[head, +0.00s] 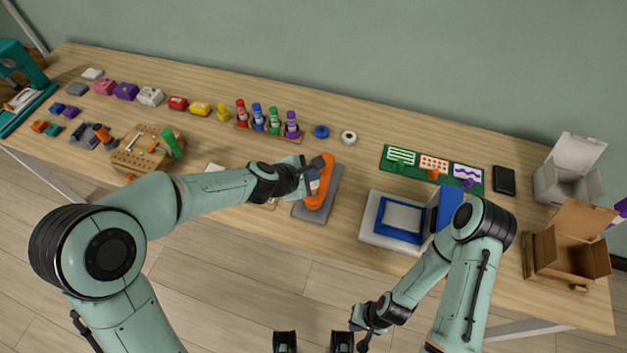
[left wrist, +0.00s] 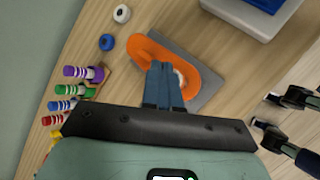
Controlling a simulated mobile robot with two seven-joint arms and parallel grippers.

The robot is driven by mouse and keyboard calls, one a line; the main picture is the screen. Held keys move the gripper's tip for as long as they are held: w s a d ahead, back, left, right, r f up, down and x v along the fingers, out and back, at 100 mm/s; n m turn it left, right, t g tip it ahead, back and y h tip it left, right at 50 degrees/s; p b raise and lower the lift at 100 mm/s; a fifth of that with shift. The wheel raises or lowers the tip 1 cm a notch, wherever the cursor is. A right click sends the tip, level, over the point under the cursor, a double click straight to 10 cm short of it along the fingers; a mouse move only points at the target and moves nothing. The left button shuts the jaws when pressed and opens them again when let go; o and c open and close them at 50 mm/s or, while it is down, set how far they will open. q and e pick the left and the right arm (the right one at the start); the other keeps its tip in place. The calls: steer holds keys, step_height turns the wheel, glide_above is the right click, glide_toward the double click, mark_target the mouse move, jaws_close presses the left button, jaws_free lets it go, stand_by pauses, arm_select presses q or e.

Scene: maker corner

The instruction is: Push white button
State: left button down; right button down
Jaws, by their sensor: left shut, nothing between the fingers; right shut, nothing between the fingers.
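An orange device (head: 324,170) lies on a grey base plate (head: 331,192) near the middle of the table. My right gripper (head: 360,334) is shut and empty, low in front of the table.
A grey and blue machine (head: 377,238) with a raised blue lid stands to the right. A blue ring (head: 321,131) and a white ring (head: 348,137) lie behind the device. Several coloured bottles stand in a wooden rack (head: 243,128). Open boxes (head: 566,249) stand at the far right.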

arm_select(q)
steer(key=shift+f, duration=0.15)
arm_select(e)
steer(key=shift+f, duration=0.1)
arm_select(q)
steer(key=shift+f+b, duration=0.3)
arm_select(e)
steer(key=shift+s+f, duration=0.25)
steer(key=shift+f, duration=0.05)
